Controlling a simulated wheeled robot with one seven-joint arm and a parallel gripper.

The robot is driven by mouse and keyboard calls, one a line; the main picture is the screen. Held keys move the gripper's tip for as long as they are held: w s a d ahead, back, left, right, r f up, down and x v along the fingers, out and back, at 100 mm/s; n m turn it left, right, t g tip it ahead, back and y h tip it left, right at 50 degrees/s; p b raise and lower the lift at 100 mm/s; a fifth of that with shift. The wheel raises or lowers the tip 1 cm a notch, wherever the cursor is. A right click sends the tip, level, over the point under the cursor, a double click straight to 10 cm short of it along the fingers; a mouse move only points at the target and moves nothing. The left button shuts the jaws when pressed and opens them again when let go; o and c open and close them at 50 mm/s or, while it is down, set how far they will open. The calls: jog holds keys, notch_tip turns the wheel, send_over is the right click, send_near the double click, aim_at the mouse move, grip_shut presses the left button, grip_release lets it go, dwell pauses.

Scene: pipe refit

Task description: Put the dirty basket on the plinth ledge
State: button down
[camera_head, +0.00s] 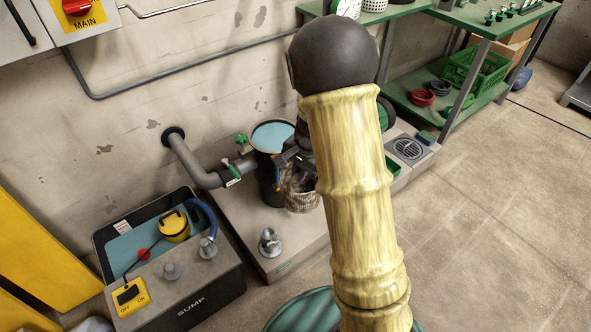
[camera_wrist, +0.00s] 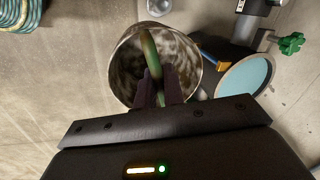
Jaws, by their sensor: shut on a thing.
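The dirty basket (camera_head: 303,200) is a brownish mesh cup beside the dark strainer pot (camera_head: 268,180) with blue water in it. The wrist view shows the basket (camera_wrist: 124,72) from above, with a mottled grimy inside and a green-tan handle across its mouth. My gripper (camera_wrist: 157,88) is shut on that handle. In the head view my gripper (camera_head: 296,172) is partly hidden by my arm. The plinth ledge (camera_head: 240,218) is the pale concrete top under the pot. The basket appears over it; I cannot tell whether it touches.
A metal fitting (camera_head: 269,242) stands on the plinth's front left. The sump box (camera_head: 190,292) stands left.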

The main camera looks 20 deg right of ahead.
jog(key=d+f+n, duration=0.2)
jog(key=n, duration=0.1)
jog(key=d+f+n+g, duration=0.1)
jog(key=f+n, duration=0.2)
jog(key=d+f+n, duration=0.2)
jog(key=n, duration=0.1)
jog(key=shift+s+d+f+g+y, duration=0.15)
jog(key=shift+d+f+g+y, duration=0.15)
jog(key=shift+d+y, duration=0.1)
jog(key=shift+d+f+n, duration=0.2)
jog(key=shift+f+n, duration=0.1)
jog(key=shift+n, duration=0.4)
jog(key=shift+s, duration=0.15)
